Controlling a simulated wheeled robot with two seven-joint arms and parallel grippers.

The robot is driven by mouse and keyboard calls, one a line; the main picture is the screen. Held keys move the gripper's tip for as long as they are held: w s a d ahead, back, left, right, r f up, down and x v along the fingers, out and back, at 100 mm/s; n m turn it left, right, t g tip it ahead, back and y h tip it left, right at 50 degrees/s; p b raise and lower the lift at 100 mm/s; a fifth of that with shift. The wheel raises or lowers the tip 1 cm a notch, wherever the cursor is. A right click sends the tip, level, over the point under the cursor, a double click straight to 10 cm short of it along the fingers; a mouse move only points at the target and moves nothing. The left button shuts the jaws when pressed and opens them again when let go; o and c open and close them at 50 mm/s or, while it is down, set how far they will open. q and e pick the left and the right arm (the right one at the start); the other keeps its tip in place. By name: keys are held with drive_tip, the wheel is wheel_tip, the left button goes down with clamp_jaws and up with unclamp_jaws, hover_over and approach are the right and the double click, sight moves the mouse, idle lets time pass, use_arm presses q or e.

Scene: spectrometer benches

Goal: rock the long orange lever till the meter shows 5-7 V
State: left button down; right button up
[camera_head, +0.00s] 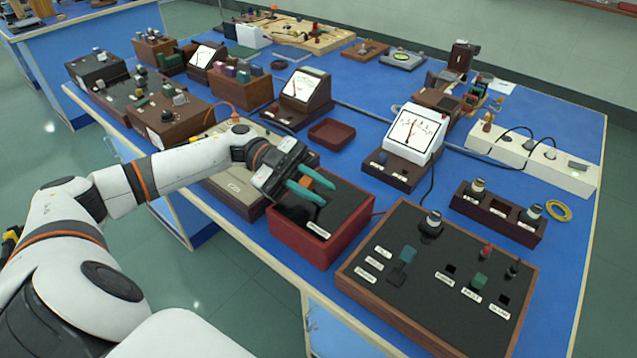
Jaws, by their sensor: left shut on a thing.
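The orange lever (317,178) shows as a short orange piece above the black top of a red box (300,237); the rest of it is hidden by my fingers. My left gripper (328,195) reaches in from the left over the box, its teal fingers shut on the lever, one on each side. A large white meter (413,132) on a dark wooden base stands behind and right of the box. Its needle stands near the middle of the scale, close to upright; the numbers are too small to read. My right gripper is not in view.
A wooden-framed black panel (420,285) with switches and knobs stands right of the red box. A small empty brown tray (331,133) lies behind it. Smaller meters (300,88) and dark boxes stand farther back left. A white power strip (530,160) is at the right.

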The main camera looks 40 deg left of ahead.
use_arm(q)
drive_tip(key=shift+s+f, duration=0.35)
drive_tip(key=c, duration=1.3)
unclamp_jaws()
drive_tip(key=shift+a+r, duration=0.1)
drive_tip(key=shift+r, duration=0.1)
